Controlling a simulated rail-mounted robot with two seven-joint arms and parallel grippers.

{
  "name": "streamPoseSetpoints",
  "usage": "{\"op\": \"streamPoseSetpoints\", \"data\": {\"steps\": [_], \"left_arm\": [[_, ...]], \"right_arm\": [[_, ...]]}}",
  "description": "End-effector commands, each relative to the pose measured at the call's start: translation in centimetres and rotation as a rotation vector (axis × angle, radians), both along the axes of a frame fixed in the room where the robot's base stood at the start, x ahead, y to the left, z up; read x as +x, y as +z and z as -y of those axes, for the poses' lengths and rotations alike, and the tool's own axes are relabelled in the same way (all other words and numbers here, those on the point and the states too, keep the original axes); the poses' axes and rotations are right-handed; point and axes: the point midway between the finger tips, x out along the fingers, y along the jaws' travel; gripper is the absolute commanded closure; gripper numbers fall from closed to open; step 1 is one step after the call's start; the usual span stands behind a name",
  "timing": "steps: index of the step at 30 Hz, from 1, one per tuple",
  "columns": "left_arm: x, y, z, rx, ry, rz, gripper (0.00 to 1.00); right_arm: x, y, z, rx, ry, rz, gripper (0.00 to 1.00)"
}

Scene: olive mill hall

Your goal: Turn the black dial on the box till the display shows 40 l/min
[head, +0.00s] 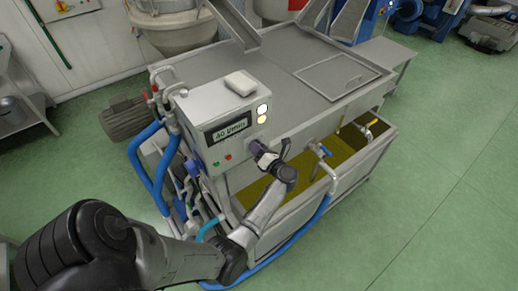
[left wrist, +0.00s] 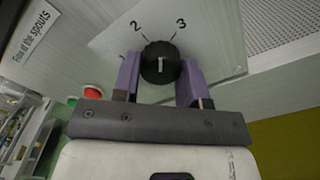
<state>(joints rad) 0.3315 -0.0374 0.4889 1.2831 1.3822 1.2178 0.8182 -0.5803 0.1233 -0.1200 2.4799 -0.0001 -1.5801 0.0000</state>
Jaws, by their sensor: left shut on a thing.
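The grey control box (head: 203,103) stands on the near left corner of the steel machine. Its display (head: 229,129) reads 40 l/min in the head view. The black dial (left wrist: 160,62) shows in the left wrist view, with its white pointer line roughly upright between the marks 2 and 3. My left gripper (left wrist: 158,78) is shut on the dial, one purple finger on each side. In the head view my left gripper (head: 262,152) is at the box front and hides the dial. My right gripper is not in view.
Red and green buttons (head: 228,157) sit below the display. Blue hoses (head: 162,165) run down the machine's left side. A blue-handled valve (head: 324,150) is right of my gripper. Green floor at the right is clear.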

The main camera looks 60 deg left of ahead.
Motion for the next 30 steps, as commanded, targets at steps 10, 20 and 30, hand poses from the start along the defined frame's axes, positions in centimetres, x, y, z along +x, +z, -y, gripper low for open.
{"op": "streamPoseSetpoints", "data": {"steps": [10,20,30], "left_arm": [[0.0,0.2,0.1,-0.03,0.0,-0.282,0.84],[0.0,0.1,0.0,-0.047,0.0,-0.443,0.84],[0.0,0.1,0.0,-0.051,-0.001,-0.495,0.84]], "right_arm": [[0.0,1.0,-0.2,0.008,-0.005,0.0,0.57],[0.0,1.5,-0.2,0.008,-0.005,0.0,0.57],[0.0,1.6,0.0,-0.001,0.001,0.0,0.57]]}}
